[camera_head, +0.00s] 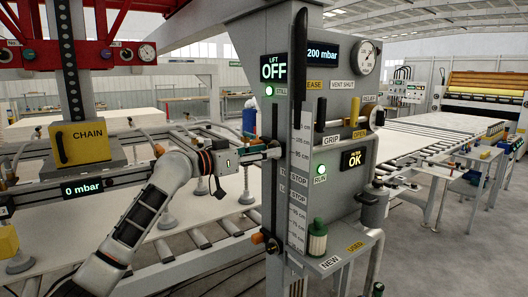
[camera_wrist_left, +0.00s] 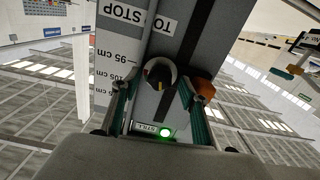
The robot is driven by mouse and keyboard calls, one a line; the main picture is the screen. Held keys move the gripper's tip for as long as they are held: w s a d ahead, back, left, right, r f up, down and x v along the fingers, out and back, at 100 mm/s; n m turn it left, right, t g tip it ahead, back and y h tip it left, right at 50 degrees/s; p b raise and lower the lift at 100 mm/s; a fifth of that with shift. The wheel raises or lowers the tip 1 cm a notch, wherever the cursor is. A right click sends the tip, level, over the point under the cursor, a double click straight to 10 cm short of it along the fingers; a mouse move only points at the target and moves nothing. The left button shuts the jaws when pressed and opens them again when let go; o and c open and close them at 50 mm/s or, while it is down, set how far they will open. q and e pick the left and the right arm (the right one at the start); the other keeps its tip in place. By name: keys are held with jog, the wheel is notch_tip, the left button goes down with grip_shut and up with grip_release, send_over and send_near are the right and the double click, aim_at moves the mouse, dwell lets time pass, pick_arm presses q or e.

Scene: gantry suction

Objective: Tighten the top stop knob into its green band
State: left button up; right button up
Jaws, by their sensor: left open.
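My left gripper (camera_head: 268,151) is at the left edge of the grey control column in the head view. In the left wrist view its two fingers (camera_wrist_left: 160,105) are apart, one on each side of a dark round knob (camera_wrist_left: 158,74) with a pale rim and a small coloured mark. The knob sits beside the dark slot, near the TOP STOP label (camera_wrist_left: 150,20). I cannot tell whether the fingers touch it. An orange-brown piece (camera_wrist_left: 203,89) is close to the right-hand finger. In the head view the gripper hides the knob. I cannot make out a green band.
A lower stop knob (camera_head: 272,246) is on the column below. The column front carries the GRIP lever (camera_head: 320,115), a gauge (camera_head: 366,58) and a filter (camera_head: 317,238). Suction cups and a white board are at left; a roller conveyor (camera_head: 410,140) is at right.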

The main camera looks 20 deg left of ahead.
pick_arm(q)
jog(key=c, duration=1.1)
jog(key=shift+m, duration=0.3)
jog(key=shift+m+b, duration=1.45)
jog(key=shift+m, duration=1.35)
jog(key=o, duration=1.1)
